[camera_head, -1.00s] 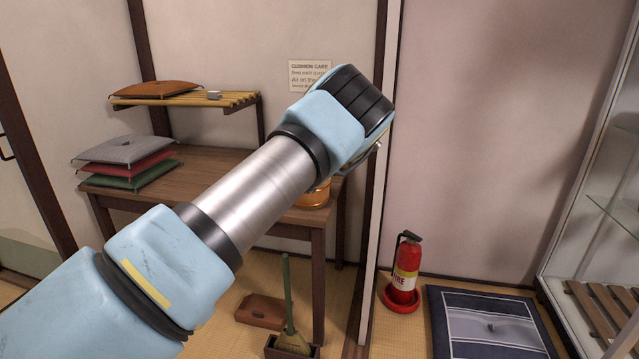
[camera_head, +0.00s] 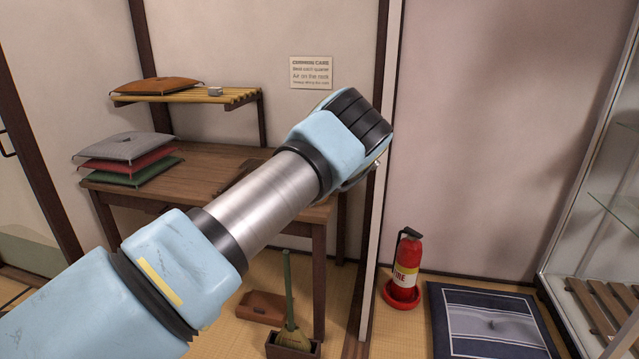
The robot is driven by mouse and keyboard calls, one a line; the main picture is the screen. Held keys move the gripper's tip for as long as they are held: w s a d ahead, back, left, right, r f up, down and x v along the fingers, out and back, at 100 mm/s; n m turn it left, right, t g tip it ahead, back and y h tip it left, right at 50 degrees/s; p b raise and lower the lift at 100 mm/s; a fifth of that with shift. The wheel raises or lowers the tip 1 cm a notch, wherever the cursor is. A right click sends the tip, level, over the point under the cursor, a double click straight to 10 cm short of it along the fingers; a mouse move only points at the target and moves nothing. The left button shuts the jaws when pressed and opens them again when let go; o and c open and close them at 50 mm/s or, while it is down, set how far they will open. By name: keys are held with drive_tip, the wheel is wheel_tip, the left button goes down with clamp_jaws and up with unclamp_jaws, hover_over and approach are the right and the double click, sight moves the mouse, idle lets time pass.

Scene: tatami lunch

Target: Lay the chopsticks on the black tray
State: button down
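Neither the chopsticks nor the black tray can be made out in the head view. My light blue and silver arm reaches from the lower left up to the middle of the picture. Its end is in front of the wooden table (camera_head: 210,165) and the wall.
Stacked cushions (camera_head: 125,147) lie on the table's left side. A slatted shelf (camera_head: 235,97) above bears an orange cushion (camera_head: 155,86).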

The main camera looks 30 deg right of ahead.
drive_tip(key=shift+f, duration=0.3)
drive_tip(key=shift+r, duration=0.1)
drive_tip(key=c, duration=0.9)
unclamp_jaws()
drive_tip(key=shift+r, duration=0.1)
